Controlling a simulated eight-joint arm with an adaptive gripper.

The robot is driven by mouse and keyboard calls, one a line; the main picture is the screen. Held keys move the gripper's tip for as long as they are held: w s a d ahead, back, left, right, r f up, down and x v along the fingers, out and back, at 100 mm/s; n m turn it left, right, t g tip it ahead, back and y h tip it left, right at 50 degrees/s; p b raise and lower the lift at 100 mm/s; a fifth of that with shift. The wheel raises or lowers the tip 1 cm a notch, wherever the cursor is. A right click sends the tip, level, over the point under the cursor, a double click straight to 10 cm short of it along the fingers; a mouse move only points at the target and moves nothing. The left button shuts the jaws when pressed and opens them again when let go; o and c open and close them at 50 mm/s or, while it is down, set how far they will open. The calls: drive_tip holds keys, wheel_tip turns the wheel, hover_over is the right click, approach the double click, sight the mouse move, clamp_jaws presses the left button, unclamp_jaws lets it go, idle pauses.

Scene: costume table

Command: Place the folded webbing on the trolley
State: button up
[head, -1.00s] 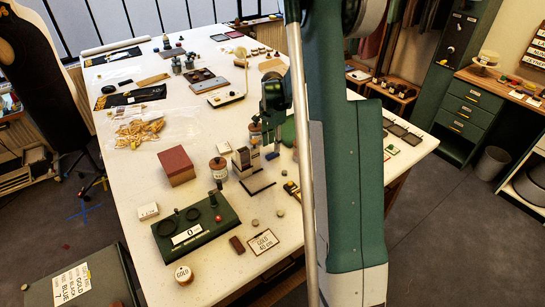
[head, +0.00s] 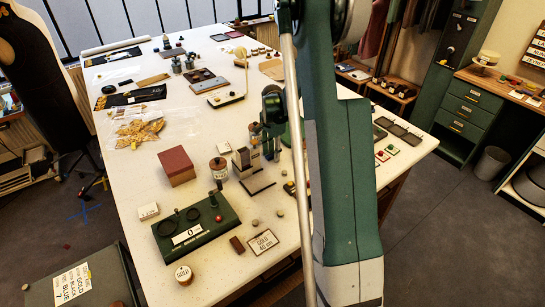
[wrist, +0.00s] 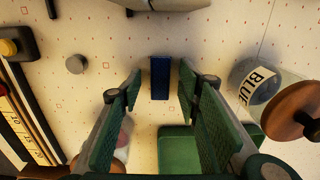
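The folded webbing is a small dark blue strip (wrist: 160,78) lying on the white speckled table in the wrist view. My gripper (wrist: 160,95) is open, with its two green ridged fingers either side of the strip's line; the strip shows between and just beyond the fingertips, not gripped. In the head view my gripper (head: 271,140) is low over the table behind the grey stand, and the webbing is hard to make out there. A low green-topped unit (head: 98,268) at the bottom left, apart from the table, looks like the trolley; a lettered placard (head: 72,284) lies on it.
A jar labelled BLUE (wrist: 256,84) with a wooden spool stands close right of my gripper in the wrist view. A green object (wrist: 180,150) lies below.

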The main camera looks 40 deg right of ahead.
sight(272, 154)
drive_tip(key=shift+c, duration=0.4)
drive_tip(key=c, duration=0.9)
wheel_tip(272, 154, up, 10)
idle(0.5)
idle(0.8)
